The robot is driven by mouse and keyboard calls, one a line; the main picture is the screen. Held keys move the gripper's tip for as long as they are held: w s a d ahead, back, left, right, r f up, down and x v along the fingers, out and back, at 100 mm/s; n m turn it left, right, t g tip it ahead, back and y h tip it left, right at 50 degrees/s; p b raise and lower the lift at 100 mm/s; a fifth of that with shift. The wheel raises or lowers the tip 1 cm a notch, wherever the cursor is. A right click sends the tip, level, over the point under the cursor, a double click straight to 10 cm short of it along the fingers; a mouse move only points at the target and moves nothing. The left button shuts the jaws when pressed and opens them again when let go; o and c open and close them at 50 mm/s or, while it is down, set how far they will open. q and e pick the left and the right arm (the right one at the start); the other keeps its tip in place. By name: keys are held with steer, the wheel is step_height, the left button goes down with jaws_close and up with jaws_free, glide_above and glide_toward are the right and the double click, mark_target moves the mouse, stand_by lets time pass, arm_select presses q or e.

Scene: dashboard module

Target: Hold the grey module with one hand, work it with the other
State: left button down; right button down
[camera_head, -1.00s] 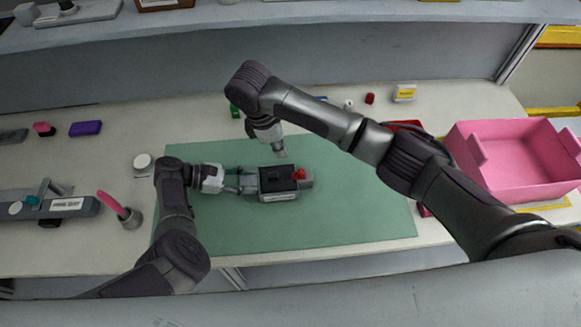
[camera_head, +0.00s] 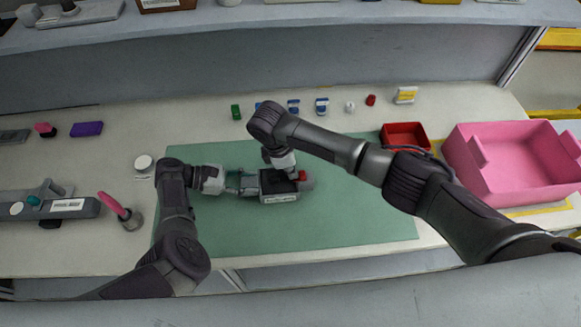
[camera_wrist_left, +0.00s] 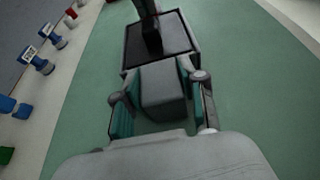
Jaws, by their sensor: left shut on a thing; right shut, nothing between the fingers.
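The grey module (camera_head: 280,197) lies on the green mat (camera_head: 340,220), with a dark top face and a red part (camera_head: 303,175) at its right end. My left gripper (camera_head: 247,184) is shut on the module's left end. In the left wrist view the fingers (camera_wrist_left: 160,105) sit on both sides of a grey block of the module (camera_wrist_left: 162,90). My right gripper (camera_head: 290,172) is shut and empty, with its tip at the module's dark top. Its tip also shows over the dark recess in the left wrist view (camera_wrist_left: 150,38). Whether it touches is not clear.
A pink bin (camera_head: 510,165) and a red tray (camera_head: 405,135) stand at the right. Several small coloured parts line the back of the table, including a green one (camera_head: 236,112). A pink-handled tool (camera_head: 120,210) stands at the left. The mat's front is clear.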

steer(key=shift+d, duration=1.35)
arm_select(q)
steer(key=shift+a, duration=0.1)
arm_select(e)
steer(key=shift+a+r, duration=0.1)
steer(key=shift+r, duration=0.05)
steer(key=v, duration=0.9)
steer(key=shift+a+r, duration=0.2)
steer(key=shift+r, duration=0.2)
arm_select(q)
steer(key=c, duration=0.6)
jaws_free()
